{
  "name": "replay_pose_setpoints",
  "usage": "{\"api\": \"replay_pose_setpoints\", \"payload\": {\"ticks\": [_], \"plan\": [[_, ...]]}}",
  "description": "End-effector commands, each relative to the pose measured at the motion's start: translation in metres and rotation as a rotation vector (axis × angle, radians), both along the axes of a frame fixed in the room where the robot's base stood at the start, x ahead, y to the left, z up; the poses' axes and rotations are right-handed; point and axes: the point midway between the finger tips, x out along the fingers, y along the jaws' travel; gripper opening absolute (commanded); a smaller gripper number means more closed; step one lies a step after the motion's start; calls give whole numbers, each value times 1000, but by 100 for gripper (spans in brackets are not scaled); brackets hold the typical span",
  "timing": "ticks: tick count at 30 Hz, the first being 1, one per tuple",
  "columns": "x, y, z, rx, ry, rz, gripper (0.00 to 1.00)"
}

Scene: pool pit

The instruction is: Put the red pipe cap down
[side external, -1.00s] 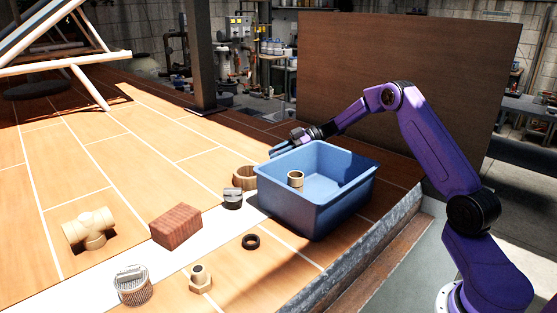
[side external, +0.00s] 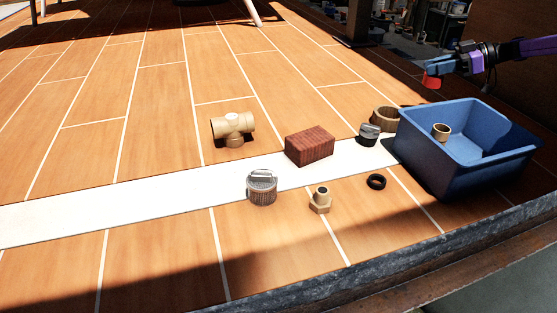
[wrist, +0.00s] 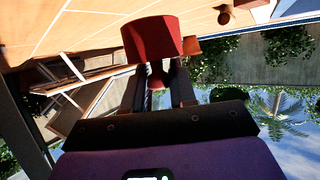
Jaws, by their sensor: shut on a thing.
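The red pipe cap (side external: 431,81) is at the fingertips of my gripper (side external: 436,70), at the upper right of the side view. My gripper is shut on it and holds it in the air, above and behind the blue bin as seen from this side. In the wrist view the cap (wrist: 152,38) sits large beyond the fingers of my gripper (wrist: 158,75). How far it is above the floor is hard to tell.
The blue bin (side external: 423,158) holds a tan ring fitting (side external: 441,131). Left of it lie a wooden ring (side external: 385,118), grey-black fitting (side external: 369,134), black ring (side external: 376,182), red-brown block (side external: 309,146), tee (side external: 233,128), hex fitting (side external: 320,200) and ribbed cap (side external: 262,188). The floor further left is clear.

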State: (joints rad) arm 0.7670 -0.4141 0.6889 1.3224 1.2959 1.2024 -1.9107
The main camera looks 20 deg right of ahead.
Motion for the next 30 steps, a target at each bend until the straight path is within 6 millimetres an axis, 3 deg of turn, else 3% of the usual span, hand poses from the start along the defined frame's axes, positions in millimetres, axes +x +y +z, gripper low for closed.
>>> {"api": "replay_pose_setpoints", "payload": {"ticks": [12, 17, 23, 30], "plan": [[0, 6, 80, -2, -3, 9, 0], [-2, 41, 79, 1, -2, 56, 0], [-9, 97, 82, 4, -5, 134, 0], [-36, 196, 86, 8, -7, 278, 0]]}}
